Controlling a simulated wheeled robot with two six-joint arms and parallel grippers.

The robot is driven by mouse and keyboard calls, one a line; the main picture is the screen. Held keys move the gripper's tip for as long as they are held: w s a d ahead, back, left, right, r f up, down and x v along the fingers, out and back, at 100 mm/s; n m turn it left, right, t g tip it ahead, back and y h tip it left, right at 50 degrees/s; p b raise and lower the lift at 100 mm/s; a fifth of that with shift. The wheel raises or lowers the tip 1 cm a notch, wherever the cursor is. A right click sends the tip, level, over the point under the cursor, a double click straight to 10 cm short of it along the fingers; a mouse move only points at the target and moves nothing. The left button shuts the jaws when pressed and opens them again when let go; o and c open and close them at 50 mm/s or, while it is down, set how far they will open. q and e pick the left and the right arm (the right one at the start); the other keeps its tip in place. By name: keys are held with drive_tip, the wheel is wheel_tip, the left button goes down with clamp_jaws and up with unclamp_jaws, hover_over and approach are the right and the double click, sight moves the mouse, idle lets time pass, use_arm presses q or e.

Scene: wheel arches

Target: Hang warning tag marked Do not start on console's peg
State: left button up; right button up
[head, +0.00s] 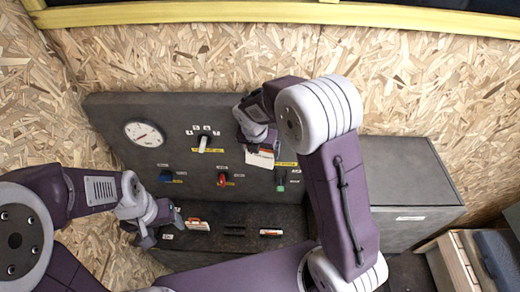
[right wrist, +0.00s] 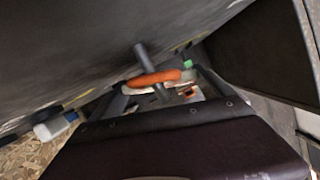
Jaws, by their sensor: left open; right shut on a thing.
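The console (head: 115,110) is a dark grey sloped panel with a lower shelf. My right gripper (head: 258,143) is at its upper right and shut on a white warning tag (head: 260,158); the tag's wording is unreadable. In the right wrist view, the tag's orange top (right wrist: 160,78) lies between the fingers (right wrist: 165,90) and crosses the grey peg (right wrist: 145,57). The peg shows above and below the orange part; I cannot tell whether it passes through it. In the head view my arm hides the peg. My left gripper (head: 160,222) is open and empty near the shelf's left end.
The panel carries a round gauge (head: 145,134), a white-handled switch (head: 203,144), a red switch (head: 222,180), a blue one (head: 166,176) and a green one (head: 281,184). Another orange-topped tag (head: 198,225) lies on the shelf. A grey cabinet (head: 405,180) stands to the right.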

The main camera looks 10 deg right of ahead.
drive_tip(key=o, duration=1.3)
drive_tip(key=shift+c, duration=0.2)
drive_tip(key=b+v, duration=0.2)
drive_tip(key=v, duration=0.7)
